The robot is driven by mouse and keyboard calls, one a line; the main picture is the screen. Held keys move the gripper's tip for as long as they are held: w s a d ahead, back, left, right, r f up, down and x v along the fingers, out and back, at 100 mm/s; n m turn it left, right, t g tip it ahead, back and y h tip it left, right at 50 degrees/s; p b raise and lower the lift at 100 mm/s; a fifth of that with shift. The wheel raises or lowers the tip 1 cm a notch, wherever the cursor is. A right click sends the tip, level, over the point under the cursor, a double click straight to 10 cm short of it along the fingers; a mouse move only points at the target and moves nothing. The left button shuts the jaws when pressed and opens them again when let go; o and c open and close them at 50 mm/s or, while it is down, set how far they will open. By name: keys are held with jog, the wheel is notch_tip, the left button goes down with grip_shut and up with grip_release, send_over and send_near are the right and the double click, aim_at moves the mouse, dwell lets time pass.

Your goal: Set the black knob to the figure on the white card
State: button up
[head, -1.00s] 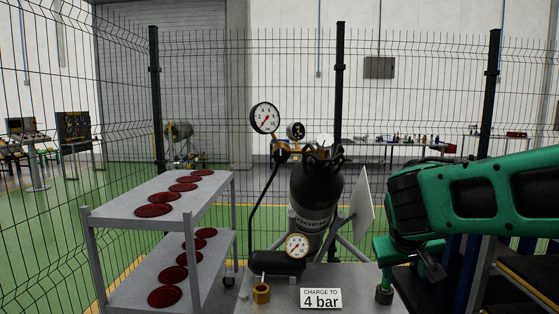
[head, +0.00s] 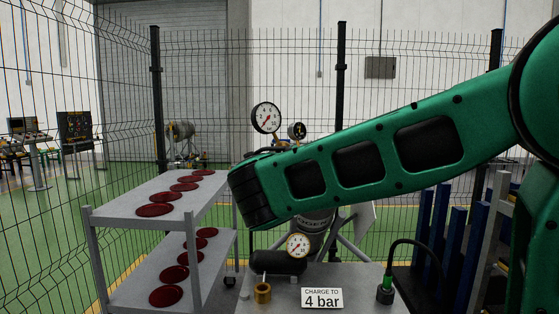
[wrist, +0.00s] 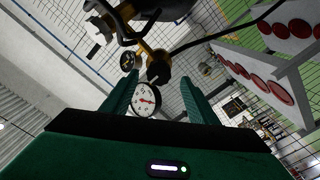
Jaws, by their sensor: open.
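The white card (head: 322,298) reads "CHARGE TO 4 bar" and stands at the bottom of the head view. A large white dial gauge (head: 266,117) with a red needle and a small dark gauge (head: 297,131) stand above my arm there. My arm hides most of the brass regulator. In the wrist view a black knob (wrist: 158,73) appears on the brass fitting (wrist: 155,54), just beyond my gripper (wrist: 163,88). The green fingers are open, with the large gauge (wrist: 146,102) visible between them. The knob is not gripped. My fingers are hidden in the head view.
A lower gauge (head: 298,246) and black cylinder (head: 278,262) sit on the bench by a brass fitting (head: 263,293). A trolley (head: 90,219) with dark red discs stands left. Wire fencing lies behind. A black hose crosses near the fittings in the wrist view.

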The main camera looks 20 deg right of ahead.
jog(key=x, duration=0.5)
jog(key=shift+w+d, duration=0.2)
jog(key=shift+w, duration=0.05)
jog(key=c, duration=1)
jog(key=shift+c, duration=0.2)
